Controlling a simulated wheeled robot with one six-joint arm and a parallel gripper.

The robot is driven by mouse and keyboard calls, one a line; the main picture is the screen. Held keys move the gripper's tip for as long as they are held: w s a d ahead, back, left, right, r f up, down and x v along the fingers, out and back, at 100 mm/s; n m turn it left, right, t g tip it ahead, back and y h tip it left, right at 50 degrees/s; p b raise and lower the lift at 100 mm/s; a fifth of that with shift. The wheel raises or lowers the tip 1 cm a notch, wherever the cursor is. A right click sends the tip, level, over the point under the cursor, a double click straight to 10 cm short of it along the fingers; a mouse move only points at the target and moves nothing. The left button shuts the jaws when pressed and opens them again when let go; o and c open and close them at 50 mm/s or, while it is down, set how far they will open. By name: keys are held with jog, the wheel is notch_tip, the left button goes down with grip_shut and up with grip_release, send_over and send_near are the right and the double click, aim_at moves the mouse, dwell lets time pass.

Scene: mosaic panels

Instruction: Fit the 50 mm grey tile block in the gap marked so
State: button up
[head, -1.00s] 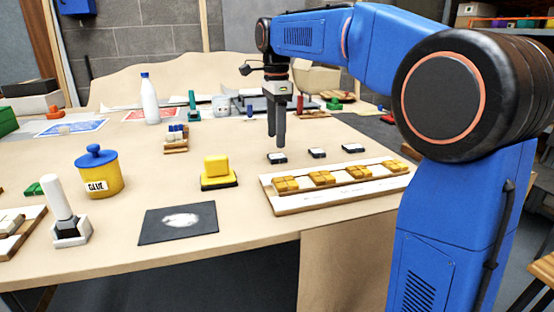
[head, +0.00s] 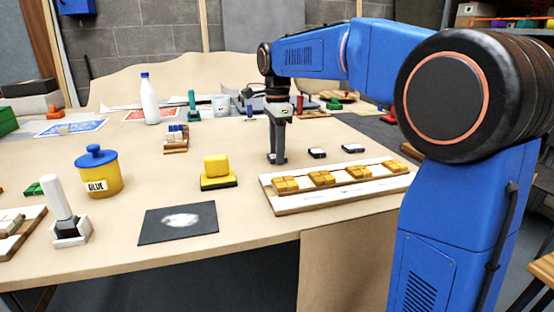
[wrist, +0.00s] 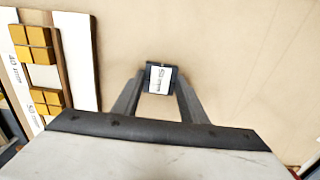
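A small grey block with a white, printed top (wrist: 160,78) lies on the table between the fingertips of my gripper (wrist: 160,74) in the wrist view. Its print looks like "50 mm" but is blurred. In the head view my gripper (head: 277,158) points straight down at table height and mostly hides this block. The fingers flank the block closely; whether they grip it I cannot tell. The mosaic panel (head: 270,196) lies in front, with yellow tile groups and pale gaps between them.
Two similar blocks, a middle one (head: 317,153) and a right one (head: 352,148), lie to the right of my gripper. A yellow block on a dark base (head: 217,172), a glue pot (head: 98,175) and a black mat (head: 155,230) are further left. Table between is clear.

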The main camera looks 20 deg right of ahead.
jog(key=shift+c, duration=1.3)
